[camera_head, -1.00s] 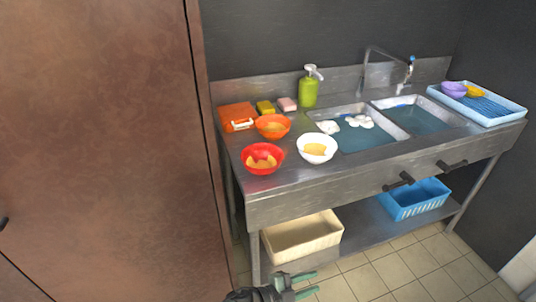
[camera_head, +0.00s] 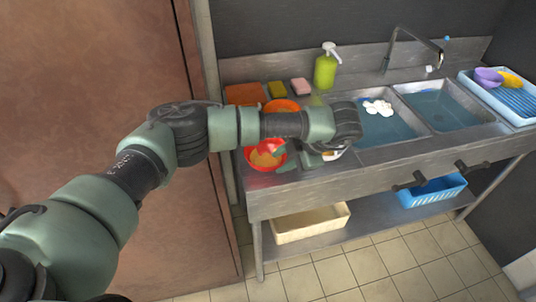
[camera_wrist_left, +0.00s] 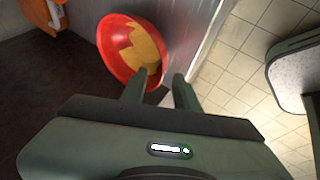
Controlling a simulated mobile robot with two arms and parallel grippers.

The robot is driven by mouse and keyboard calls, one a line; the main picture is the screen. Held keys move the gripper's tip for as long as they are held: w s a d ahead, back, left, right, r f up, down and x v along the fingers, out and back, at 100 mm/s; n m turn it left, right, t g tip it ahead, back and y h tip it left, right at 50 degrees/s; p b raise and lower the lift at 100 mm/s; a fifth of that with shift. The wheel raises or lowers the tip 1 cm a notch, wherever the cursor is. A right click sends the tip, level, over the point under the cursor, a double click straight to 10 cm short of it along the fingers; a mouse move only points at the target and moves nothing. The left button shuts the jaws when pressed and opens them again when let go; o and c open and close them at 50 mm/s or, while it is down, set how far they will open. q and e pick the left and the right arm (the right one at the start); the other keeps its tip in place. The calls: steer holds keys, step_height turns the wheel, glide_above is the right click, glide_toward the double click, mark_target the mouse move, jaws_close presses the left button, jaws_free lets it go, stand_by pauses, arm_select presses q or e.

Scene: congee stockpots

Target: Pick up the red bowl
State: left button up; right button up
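The red bowl (camera_head: 253,160) stands upright near the front left corner of the metal counter, with orange-yellow food inside. In the left wrist view the red bowl (camera_wrist_left: 112,57) lies just ahead of my fingers. My left gripper (camera_head: 283,159) is at the bowl's right side. Its two fingers (camera_wrist_left: 160,80) are apart, one overlapping the bowl's rim and the other beyond the rim's outside. I cannot tell whether either finger touches the bowl. My right gripper is in neither view.
An orange bowl (camera_head: 281,105) stands behind the red one. A white bowl is mostly hidden by my left wrist. A green soap bottle (camera_head: 325,72), sponges (camera_head: 277,90) and two sinks (camera_head: 440,110) are behind and right. A blue tray (camera_head: 508,98) is far right.

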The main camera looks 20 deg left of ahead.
mark_target(272, 167)
arm_select(q)
steer(key=p+x, duration=0.2)
steer(key=x, duration=0.2)
steer(key=shift+a+f+p, duration=0.25)
steer(key=shift+p, duration=0.05)
steer(key=shift+w+a+f, duration=0.1)
steer(key=shift+a+f, duration=0.15)
steer(key=shift+f, duration=0.3)
jaws_close()
steer(key=shift+d, duration=0.1)
stand_by(0.6)
